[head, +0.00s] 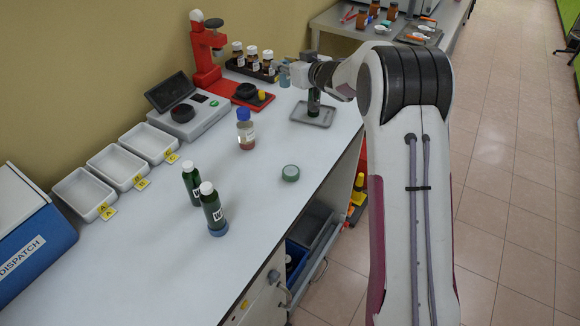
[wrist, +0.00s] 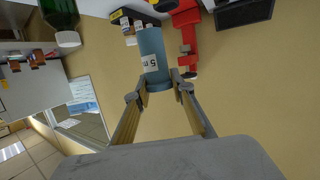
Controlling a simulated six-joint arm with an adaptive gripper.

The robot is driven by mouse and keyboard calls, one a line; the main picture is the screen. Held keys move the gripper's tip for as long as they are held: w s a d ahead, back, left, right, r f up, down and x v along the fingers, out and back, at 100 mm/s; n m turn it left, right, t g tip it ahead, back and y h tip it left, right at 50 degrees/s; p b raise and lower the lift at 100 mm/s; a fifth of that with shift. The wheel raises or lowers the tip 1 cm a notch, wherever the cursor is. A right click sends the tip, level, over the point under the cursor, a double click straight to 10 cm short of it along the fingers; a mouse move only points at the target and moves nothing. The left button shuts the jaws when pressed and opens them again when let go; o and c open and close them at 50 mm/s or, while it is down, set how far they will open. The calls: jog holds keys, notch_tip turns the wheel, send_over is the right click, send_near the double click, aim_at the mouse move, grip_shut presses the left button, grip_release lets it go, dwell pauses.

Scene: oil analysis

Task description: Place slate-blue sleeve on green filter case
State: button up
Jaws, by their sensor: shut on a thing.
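The slate-blue sleeve (wrist: 152,58) is a cylinder with a white label, held between the two fingertips of my gripper (wrist: 160,90). In the head view the sleeve (head: 284,77) shows small and partly hidden at my gripper (head: 290,71), raised above the far part of the bench.
A dark green bottle (head: 314,103) stands on a grey tray (head: 325,116) beneath my wrist. A red stand (head: 205,55) and vial rack are behind. Bench around the case is clear.

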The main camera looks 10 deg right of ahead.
jog(key=d+f+v, duration=0.1)
jog(key=v, duration=0.5)
jog(key=n+g+y, duration=0.2)
jog(key=n+y, duration=0.1)
jog(key=y, duration=0.1)
send_over(291, 171)
notch_tip(291, 171, down, 3)
jog(key=shift+w+r, duration=0.1)
jog(key=shift+r, duration=0.1)
notch_tip(291, 171, down, 6)
jog(key=shift+f, duration=0.2)
jog(key=shift+f, duration=1.8)
jog(key=shift+f, duration=0.15)
